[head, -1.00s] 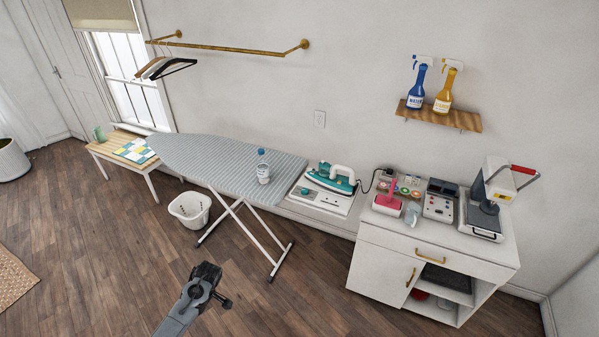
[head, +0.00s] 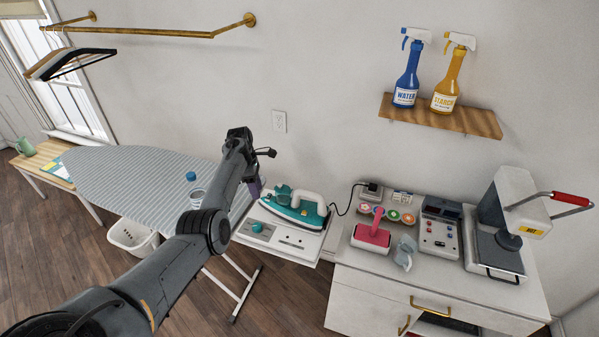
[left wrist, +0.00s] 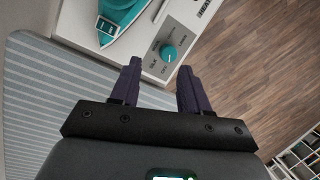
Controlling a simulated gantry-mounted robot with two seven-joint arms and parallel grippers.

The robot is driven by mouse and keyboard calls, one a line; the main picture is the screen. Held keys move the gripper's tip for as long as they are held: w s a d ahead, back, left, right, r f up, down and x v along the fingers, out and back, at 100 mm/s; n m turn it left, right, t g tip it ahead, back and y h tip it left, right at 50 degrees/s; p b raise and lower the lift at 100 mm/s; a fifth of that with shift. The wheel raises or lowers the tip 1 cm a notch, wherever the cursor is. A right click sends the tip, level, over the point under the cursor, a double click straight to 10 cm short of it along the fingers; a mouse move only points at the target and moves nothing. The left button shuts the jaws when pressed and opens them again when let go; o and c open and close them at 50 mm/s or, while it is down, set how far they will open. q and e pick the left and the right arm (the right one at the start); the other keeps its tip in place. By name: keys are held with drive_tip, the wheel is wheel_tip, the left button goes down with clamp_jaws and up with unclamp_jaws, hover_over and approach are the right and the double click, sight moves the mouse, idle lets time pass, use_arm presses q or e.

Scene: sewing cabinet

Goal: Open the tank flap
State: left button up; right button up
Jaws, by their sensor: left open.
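The teal and white iron (head: 297,211) rests on its white station (head: 285,242) at the right end of the ironing board. Its teal nose also shows at the top of the left wrist view (left wrist: 118,22). A teal dial (head: 257,227) sits on the station's front and shows in the left wrist view (left wrist: 168,53). My left gripper (head: 254,188) is left of the iron, over the board's right end. In the left wrist view its dark purple fingers (left wrist: 158,85) are apart and empty, pointing toward the dial.
The striped ironing board (head: 130,180) holds a bottle (head: 196,195), partly behind my arm. Right of the iron, a cabinet (head: 375,300) carries a pink roller (head: 372,236), a grey control box (head: 440,230) and a press (head: 495,240). A cord (head: 345,208) runs behind the iron.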

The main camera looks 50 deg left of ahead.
use_arm(q)
wheel_tip(320, 180, up, 2)
drive_tip(key=w+a+t, duration=0.1)
drive_tip(key=w, duration=0.2)
drive_tip(key=t+b, duration=0.2)
drive_tip(key=b, duration=0.1)
approach(280, 184)
drive_tip(key=x, duration=0.5)
drive_tip(key=shift+d+f+b, duration=0.1)
drive_tip(key=shift+f+b, duration=0.25)
drive_tip(key=shift+b, duration=0.05)
drive_tip(key=shift+x, duration=0.85)
use_arm(e)
drive_tip(key=shift+s+d+f, duration=0.1)
drive_tip(key=shift+s+f, duration=0.05)
drive_tip(key=shift+f, duration=1.15)
drive_tip(key=shift+s+d+f, duration=0.1)
drive_tip(key=shift+f, duration=1.2)
use_arm(q)
clamp_jaws()
